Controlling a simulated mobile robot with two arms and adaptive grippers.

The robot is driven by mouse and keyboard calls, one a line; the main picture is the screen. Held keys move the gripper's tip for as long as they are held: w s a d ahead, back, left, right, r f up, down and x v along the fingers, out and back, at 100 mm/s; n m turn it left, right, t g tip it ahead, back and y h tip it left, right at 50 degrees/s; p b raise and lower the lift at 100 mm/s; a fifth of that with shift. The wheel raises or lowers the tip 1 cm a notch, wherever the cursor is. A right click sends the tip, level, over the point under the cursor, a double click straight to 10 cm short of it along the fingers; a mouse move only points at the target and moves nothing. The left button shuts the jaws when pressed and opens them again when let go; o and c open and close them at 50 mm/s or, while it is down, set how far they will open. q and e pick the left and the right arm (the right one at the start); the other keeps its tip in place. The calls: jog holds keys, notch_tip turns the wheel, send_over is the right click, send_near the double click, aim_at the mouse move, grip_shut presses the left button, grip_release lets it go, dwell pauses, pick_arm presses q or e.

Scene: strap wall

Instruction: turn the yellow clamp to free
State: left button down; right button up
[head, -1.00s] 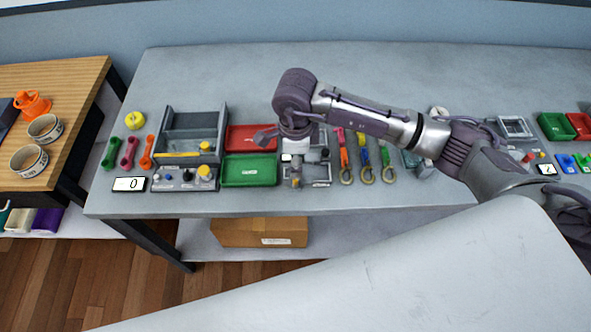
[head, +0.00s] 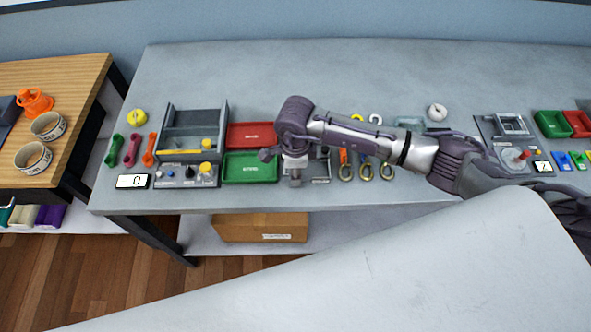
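I cannot single out the yellow clamp with certainty. My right gripper (head: 291,160) points down over a small grey fixture (head: 320,168) right of the green tray. The wrist hides part of the fixture, and the finger opening is not clear. My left gripper is not in view.
A red tray (head: 251,135) and a green tray (head: 249,168) lie left of the gripper. A counter display (head: 132,181) reads 0. The back of the table (head: 330,75) is clear.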

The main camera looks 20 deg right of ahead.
grip_shut()
jog(key=m+b, duration=0.2)
jog(key=shift+f+m, duration=0.1)
jog(key=shift+m, duration=0.3)
jog(key=m+b, duration=0.2)
jog(key=m, duration=0.4)
jog(key=shift+b, duration=0.4)
jog(key=m+b, duration=0.1)
jog(key=m, duration=0.4)
jog(key=shift+w+r+m+b, duration=0.15)
jog(key=shift+m+b, duration=0.5)
jog(key=shift+m, duration=1.45)
